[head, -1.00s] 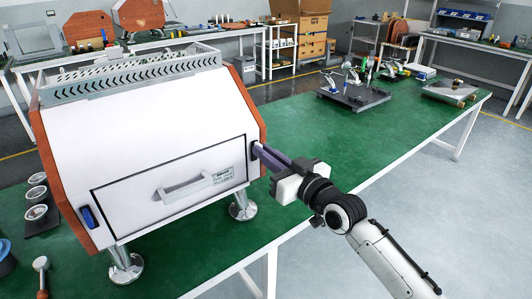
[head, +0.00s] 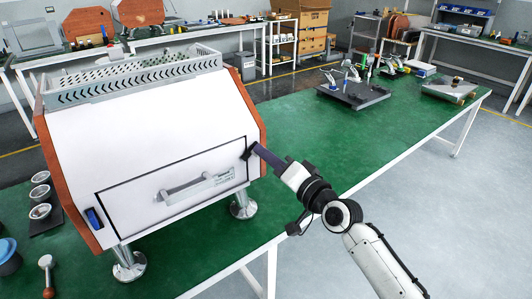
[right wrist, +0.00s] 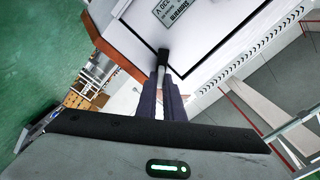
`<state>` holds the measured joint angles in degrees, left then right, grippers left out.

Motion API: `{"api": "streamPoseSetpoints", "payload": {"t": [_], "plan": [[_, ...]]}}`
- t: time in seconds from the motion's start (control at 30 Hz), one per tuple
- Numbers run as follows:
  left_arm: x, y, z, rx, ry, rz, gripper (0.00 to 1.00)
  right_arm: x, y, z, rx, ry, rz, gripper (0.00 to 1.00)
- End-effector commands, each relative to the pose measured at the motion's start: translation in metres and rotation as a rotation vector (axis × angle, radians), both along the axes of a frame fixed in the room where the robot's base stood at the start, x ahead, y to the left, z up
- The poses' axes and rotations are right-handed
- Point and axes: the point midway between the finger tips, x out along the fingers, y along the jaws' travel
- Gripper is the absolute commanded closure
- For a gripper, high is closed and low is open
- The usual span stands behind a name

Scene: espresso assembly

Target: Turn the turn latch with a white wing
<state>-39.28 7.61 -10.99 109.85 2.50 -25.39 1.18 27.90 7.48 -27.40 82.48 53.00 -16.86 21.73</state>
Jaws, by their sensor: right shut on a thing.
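The espresso machine (head: 140,120) has a white front panel (head: 125,205) with a handle. At the panel's right edge is a turn latch with a dark base (head: 246,153). In the right wrist view the latch's black end (right wrist: 164,54) and its pale wing (right wrist: 160,74) show between my fingers. My right gripper (head: 257,151) is shut on this wing, its purple fingers hiding part of it; it also shows in the right wrist view (right wrist: 161,90). A second latch with a blue wing (head: 93,218) sits upright at the panel's left edge. My left gripper is out of view.
The machine stands on metal feet (head: 243,206) on a green table (head: 300,130). Round metal cups (head: 40,192) and a wooden-handled tool (head: 46,263) lie at the left. A dark fixture (head: 352,94) stands farther back.

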Motion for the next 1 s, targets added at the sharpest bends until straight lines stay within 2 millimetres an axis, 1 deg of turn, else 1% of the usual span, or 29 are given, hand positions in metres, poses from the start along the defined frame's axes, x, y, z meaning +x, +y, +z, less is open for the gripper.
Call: {"api": "streamPoseSetpoints", "payload": {"t": [0.2,0.5,0.8,1.0], "plan": [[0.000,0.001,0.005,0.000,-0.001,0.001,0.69,-0.001,0.001,0.000,0.166,0.124,0.001,1.00],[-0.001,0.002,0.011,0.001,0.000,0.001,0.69,-0.001,0.001,0.000,0.360,0.267,0.001,1.00],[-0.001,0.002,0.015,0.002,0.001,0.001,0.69,-0.001,0.001,-0.001,0.477,0.352,0.002,1.00],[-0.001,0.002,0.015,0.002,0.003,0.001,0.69,-0.001,0.001,-0.002,0.507,0.374,0.001,1.00]]}}
